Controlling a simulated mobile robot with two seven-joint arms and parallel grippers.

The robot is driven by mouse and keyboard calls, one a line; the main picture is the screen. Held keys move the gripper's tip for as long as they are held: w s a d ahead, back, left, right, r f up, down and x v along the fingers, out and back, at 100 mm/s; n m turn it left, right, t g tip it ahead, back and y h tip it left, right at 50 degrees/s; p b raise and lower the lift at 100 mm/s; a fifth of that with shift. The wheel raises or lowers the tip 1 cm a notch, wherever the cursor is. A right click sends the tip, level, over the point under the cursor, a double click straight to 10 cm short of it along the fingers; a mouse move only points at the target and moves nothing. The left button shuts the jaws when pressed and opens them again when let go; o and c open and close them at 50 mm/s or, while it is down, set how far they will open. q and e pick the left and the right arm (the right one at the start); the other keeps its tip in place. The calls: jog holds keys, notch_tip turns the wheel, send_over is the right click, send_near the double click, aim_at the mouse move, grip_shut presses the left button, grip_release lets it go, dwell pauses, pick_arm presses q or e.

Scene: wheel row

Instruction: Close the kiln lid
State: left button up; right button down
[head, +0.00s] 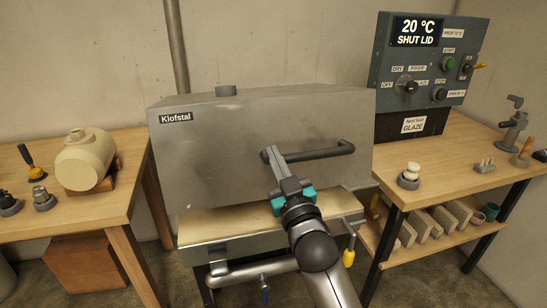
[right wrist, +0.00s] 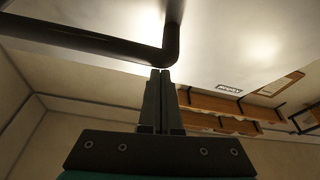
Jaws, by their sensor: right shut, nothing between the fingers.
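The kiln's grey metal lid (head: 200,150) has a Klofstal label and a dark bar handle (head: 325,152) across its front. A pale ledge of the kiln base (head: 225,222) shows below the lid's front edge, so the lid looks raised. My right gripper (head: 272,155) is shut and empty, with its fingertips at the left end of the handle. In the right wrist view the closed fingers (right wrist: 160,75) point at the bent end of the handle (right wrist: 168,48). I cannot tell whether they touch it. My left gripper is not in view.
A control panel (head: 425,70) reading 20 °C SHUT LID stands on the right bench (head: 440,185). Pipes and a yellow-handled valve (head: 349,257) sit low in front of the kiln.

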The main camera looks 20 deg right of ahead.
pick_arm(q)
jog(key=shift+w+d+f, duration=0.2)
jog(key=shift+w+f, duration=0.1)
pick_arm(e)
jog(key=shift+s+f, duration=0.2)
jog(key=shift+f, duration=0.15)
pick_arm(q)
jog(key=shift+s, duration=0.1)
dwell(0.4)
